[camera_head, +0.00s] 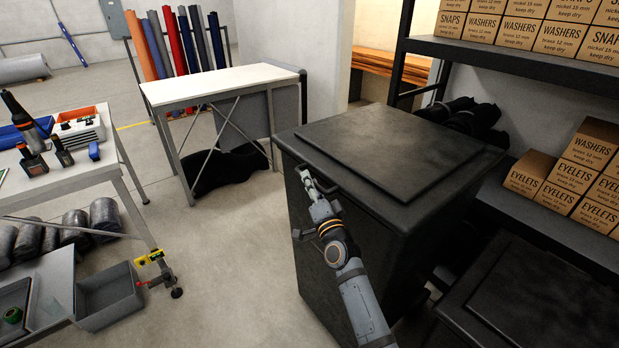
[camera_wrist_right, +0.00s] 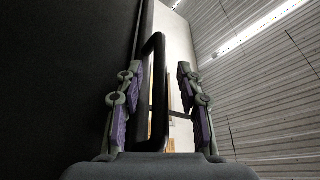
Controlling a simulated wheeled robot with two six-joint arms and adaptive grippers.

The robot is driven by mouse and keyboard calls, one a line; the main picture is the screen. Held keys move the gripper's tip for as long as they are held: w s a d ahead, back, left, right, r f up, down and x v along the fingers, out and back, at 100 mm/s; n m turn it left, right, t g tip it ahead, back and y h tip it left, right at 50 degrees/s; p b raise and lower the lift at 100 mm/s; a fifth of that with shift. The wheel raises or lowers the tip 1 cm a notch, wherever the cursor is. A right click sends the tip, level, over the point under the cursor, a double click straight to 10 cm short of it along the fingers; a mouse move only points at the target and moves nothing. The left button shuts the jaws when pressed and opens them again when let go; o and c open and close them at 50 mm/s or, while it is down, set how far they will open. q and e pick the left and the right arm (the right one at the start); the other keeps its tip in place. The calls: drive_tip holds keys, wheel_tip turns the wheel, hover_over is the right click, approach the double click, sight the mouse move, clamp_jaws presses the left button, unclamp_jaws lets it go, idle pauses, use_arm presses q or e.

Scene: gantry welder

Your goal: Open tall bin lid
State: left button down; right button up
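The tall black bin (camera_head: 330,240) stands at the centre right in the head view, and its flat dark lid (camera_head: 395,145) is closed. A black loop handle (camera_head: 331,187) sticks out at the lid's left front edge. My right gripper (camera_head: 318,184) is at this handle. In the right wrist view the handle (camera_wrist_right: 159,95) stands between the two fingers of my right gripper (camera_wrist_right: 160,95). The fingers are apart, with a clear gap between the handle and the right finger. Whether the left finger touches the handle I cannot tell. My left gripper is not in view.
A shelf rack (camera_head: 480,52) with cardboard boxes stands behind and right of the bin. A lower black bin (camera_head: 530,300) is at the bottom right. A white-topped table (camera_head: 215,85) stands behind left, and a workbench (camera_head: 75,180) with tools at far left. Open floor (camera_head: 235,270) lies left of the bin.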

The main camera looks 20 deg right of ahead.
drive_tip(key=shift+w+r, duration=0.15)
drive_tip(key=shift+w, duration=0.55)
clamp_jaws()
